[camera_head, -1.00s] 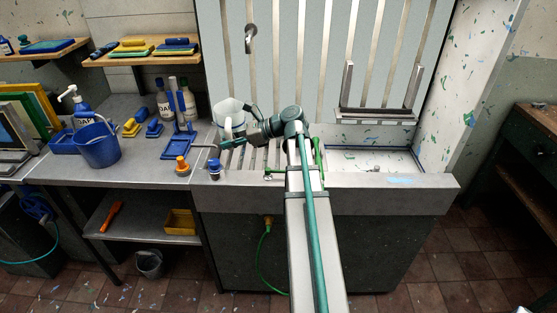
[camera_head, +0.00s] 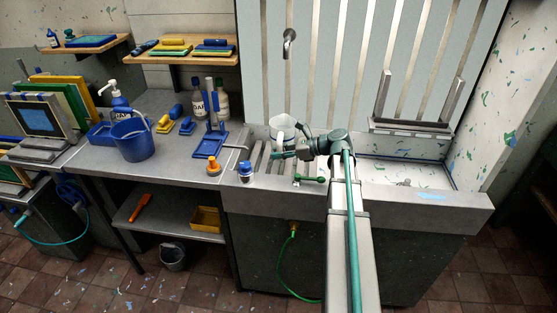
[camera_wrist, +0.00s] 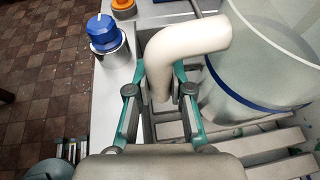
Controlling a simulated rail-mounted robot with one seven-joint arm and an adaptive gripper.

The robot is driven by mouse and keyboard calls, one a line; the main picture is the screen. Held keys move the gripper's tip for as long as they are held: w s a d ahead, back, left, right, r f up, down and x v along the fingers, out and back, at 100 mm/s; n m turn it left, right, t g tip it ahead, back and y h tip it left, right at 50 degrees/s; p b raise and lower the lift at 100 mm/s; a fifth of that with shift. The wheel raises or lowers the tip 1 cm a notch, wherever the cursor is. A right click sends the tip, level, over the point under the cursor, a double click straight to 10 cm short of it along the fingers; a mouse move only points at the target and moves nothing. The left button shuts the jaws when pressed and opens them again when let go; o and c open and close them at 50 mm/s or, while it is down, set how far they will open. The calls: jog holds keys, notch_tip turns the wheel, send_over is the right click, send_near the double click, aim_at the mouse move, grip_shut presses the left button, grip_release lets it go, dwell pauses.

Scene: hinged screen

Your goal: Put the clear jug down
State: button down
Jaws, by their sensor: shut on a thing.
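The clear jug (camera_head: 284,128) has a white handle and stands upright over the slatted rack (camera_head: 262,160) at the left part of the sink. In the wrist view the jug (camera_wrist: 255,80) shows a clear wall and a blue band, with its pale handle (camera_wrist: 185,48) between my fingers. My gripper (camera_wrist: 160,95) is shut on the handle. It also shows in the head view (camera_head: 303,153), at the jug's near right side. The jug's base is close to the slats; I cannot tell whether it touches them.
A blue bucket (camera_head: 132,140) and soap bottles (camera_head: 199,102) are farther left. A green-handled tool (camera_head: 309,179) lies near the front ledge. The sink basin (camera_head: 400,176) is right.

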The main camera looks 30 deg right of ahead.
jog(key=shift+w+d+f+p, duration=0.2)
jog(key=shift+w+f, duration=0.25)
jog(key=shift+f, duration=0.6)
jog(key=shift+w+d+f+p, duration=0.15)
jog(key=shift+w+f, duration=0.3)
jog(key=shift+f, duration=0.65)
jog(key=shift+w+d+f+p, duration=0.15)
jog(key=shift+w+f, duration=0.3)
jog(key=shift+f, duration=0.6)
jog(key=shift+a+f, duration=0.1)
jog(key=shift+f, duration=0.05)
jog(key=c, duration=1)
grip_release()
jog(key=shift+c, duration=0.2)
jog(key=shift+r, duration=0.2)
jog(key=b+v, duration=0.3)
jog(key=v, duration=0.9)
